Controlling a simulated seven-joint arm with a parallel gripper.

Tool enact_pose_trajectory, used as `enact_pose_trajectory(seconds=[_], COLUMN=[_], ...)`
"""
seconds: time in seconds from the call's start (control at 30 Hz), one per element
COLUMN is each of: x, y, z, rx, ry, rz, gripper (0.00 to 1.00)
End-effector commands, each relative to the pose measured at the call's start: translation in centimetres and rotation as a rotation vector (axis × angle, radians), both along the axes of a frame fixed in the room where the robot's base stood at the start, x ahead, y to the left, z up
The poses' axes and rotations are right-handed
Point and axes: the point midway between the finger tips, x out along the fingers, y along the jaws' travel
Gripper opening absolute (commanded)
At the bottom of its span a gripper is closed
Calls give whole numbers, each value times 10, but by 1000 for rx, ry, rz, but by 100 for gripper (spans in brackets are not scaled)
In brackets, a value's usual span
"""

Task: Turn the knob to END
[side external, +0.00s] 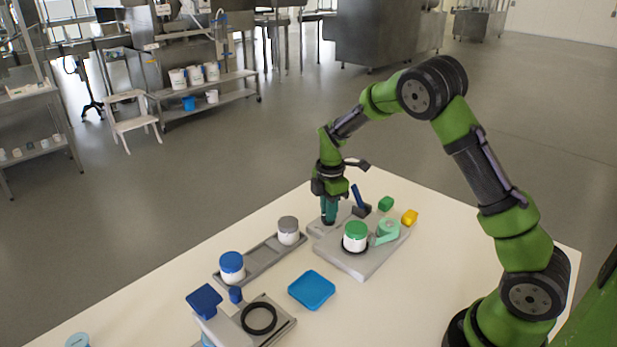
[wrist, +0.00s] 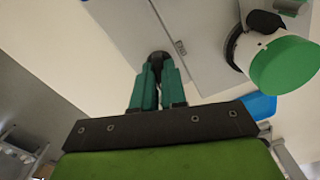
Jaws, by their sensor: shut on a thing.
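The dark knob (wrist: 158,60) shows at the fingertips in the wrist view, on a light grey plate (wrist: 205,75). In the side view the knob is hidden by my gripper (side external: 329,219), which points straight down at the grey plate (side external: 317,230). In the wrist view my gripper's teal fingers (wrist: 159,82) are close together and shut on the knob. A small label (wrist: 181,47) with dark marks lies on the plate just right of the knob; I cannot read it surely. The knob's pointer direction cannot be told.
A white jar with a green lid (side external: 355,231) stands on the grey base close to my gripper. A mint-green part (side external: 387,231), a blue handle (side external: 356,196), a green block (side external: 386,203) and a yellow block (side external: 409,216) are nearby. A grey-lidded jar (side external: 288,226) stands left.

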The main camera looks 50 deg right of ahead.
Motion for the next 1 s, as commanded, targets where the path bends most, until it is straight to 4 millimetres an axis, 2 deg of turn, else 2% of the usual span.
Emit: enact_pose_trajectory(seconds=[1.0], x=[0], y=[-1], z=[1], rx=[1], ry=[0], rz=[-969], gripper=[0])
